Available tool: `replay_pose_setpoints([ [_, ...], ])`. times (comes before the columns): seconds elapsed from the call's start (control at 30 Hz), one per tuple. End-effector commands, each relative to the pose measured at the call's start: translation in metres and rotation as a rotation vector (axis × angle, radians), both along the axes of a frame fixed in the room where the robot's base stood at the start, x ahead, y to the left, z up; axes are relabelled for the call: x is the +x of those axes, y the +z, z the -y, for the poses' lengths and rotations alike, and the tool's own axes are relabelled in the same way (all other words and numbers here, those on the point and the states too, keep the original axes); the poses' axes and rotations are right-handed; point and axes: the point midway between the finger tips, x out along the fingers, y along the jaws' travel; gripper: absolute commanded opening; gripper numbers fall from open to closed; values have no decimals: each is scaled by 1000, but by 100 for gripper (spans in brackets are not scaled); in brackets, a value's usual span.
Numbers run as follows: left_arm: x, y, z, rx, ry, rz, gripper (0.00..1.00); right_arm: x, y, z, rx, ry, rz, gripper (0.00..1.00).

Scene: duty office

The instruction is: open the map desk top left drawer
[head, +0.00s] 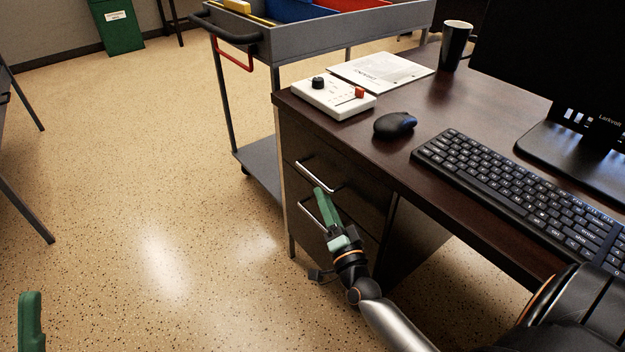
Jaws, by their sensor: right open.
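The dark brown desk (430,178) has a pedestal with stacked drawers at its left end. The top left drawer (345,160) looks shut, and its silver bar handle (312,171) runs along its front. A second bar handle (305,212) is on the drawer below. My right gripper (321,193) is open, with its green fingers pointing up at the drawer fronts. Its tips are by the right end of the top handle and overlap it in view; I cannot tell whether they touch. Only a green finger of my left gripper (30,318) shows at the bottom left.
On the desk are a white control box (325,97), papers (385,70), a mouse (395,124), a keyboard (520,185), a monitor (550,60) and a dark cup (455,45). A grey cart (290,45) stands behind the desk's left end. The floor left of the drawers is clear.

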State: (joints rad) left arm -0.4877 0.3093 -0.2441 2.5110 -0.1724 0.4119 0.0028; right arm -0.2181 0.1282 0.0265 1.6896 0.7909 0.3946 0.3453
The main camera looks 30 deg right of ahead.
Motion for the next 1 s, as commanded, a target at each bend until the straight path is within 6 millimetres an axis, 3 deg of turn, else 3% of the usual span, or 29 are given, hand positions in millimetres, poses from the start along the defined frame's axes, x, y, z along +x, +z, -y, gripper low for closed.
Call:
replay_pose_setpoints([
  [0.2,1,-12,1,-4,-7,-9,50,41,8,11,-1,-1,3,44],
  [0.4,1,-17,2,1,-6,-10,50,63,13,16,-1,0,1,44],
  [0.8,1,-18,2,5,-6,-11,50,69,15,17,-1,0,-2,44],
  [1.0,1,-18,2,5,-6,-11,50,69,15,17,-1,1,-1,22],
])
